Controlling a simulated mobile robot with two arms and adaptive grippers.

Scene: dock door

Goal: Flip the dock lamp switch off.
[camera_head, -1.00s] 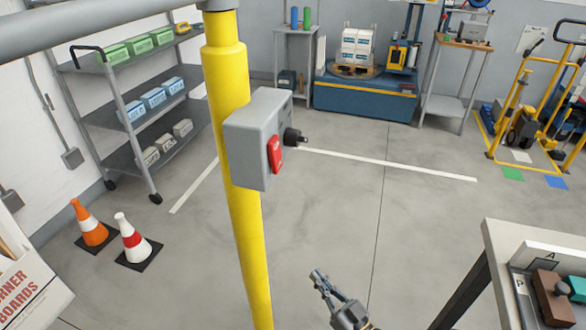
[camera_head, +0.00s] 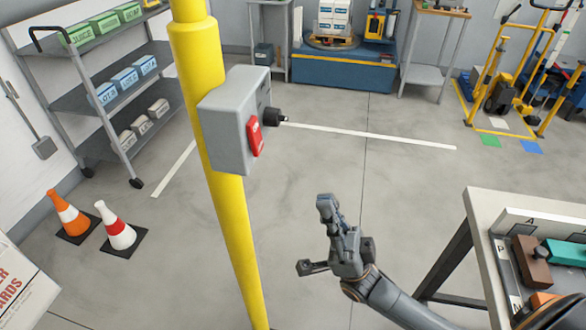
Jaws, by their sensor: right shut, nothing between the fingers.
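A grey switch box (camera_head: 224,122) is fixed to the yellow post (camera_head: 230,220). On its right face is a red switch (camera_head: 255,137), with a black knob or plug (camera_head: 273,117) beside it. The lettering on the switch is too small to read. My right gripper (camera_head: 327,205) is in front of the box, below and to the right of the switch, clear of it. It is shut and empty, its fingers pointing up. My left gripper is out of view.
A table (camera_head: 480,225) with blocks in a tray stands at the right. Two cones (camera_head: 118,230) and a shelf cart (camera_head: 135,92) are at the left. A blue wrapping machine (camera_head: 345,72) and yellow pallet truck (camera_head: 510,85) stand behind. The floor between is open.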

